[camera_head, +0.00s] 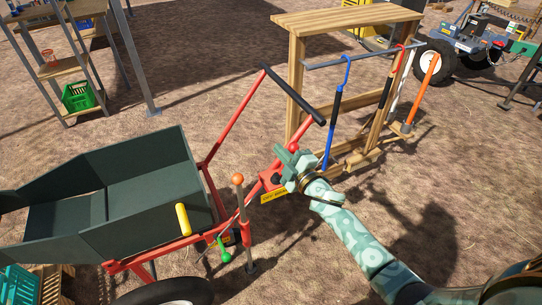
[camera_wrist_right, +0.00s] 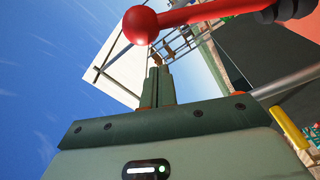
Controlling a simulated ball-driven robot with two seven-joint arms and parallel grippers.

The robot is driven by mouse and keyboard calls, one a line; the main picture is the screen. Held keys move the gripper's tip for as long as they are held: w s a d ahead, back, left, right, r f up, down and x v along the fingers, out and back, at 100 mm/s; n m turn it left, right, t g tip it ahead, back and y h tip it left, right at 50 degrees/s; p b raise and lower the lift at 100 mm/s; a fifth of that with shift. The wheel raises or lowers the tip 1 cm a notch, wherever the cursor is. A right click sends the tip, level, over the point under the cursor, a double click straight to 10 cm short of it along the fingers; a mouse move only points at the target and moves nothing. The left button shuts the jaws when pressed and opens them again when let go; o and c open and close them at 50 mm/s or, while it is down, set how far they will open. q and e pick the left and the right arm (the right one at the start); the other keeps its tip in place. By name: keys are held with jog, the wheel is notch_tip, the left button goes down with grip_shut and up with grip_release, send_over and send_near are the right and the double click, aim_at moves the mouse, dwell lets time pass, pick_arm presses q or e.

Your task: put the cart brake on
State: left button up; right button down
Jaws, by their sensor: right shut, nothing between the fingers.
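The cart has a dark green tub (camera_head: 140,178), a red frame and a black push bar (camera_head: 294,95). A red box with a yellow label (camera_head: 272,196) sits on the frame below the bar; its lettering is too small to read surely. My right gripper (camera_head: 283,153) is shut and empty just above this box and partly covers it. In the right wrist view a red ball knob (camera_wrist_right: 140,24) on a red rod shows just beyond my shut fingertips (camera_wrist_right: 158,72); I cannot tell whether they touch. The knob is not clear in the head view. My left gripper is out of view.
An orange-knobbed lever (camera_head: 238,180), a green-knobbed lever (camera_head: 224,250) and a yellow handle (camera_head: 183,218) are on the cart's near side. A wooden rack (camera_head: 345,18) with hanging tools stands close behind my gripper. Bare ground is free at the right.

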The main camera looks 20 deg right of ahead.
aim_at(293, 150)
jog(key=shift+d+f+m, duration=0.15)
jog(key=shift+d+m, duration=0.6)
jog(key=shift+d, duration=0.1)
jog(key=shift+d+f+m, duration=0.1)
jog(key=shift+d+m, duration=0.65)
jog(key=shift+d, duration=0.1)
jog(key=shift+d+f, duration=0.1)
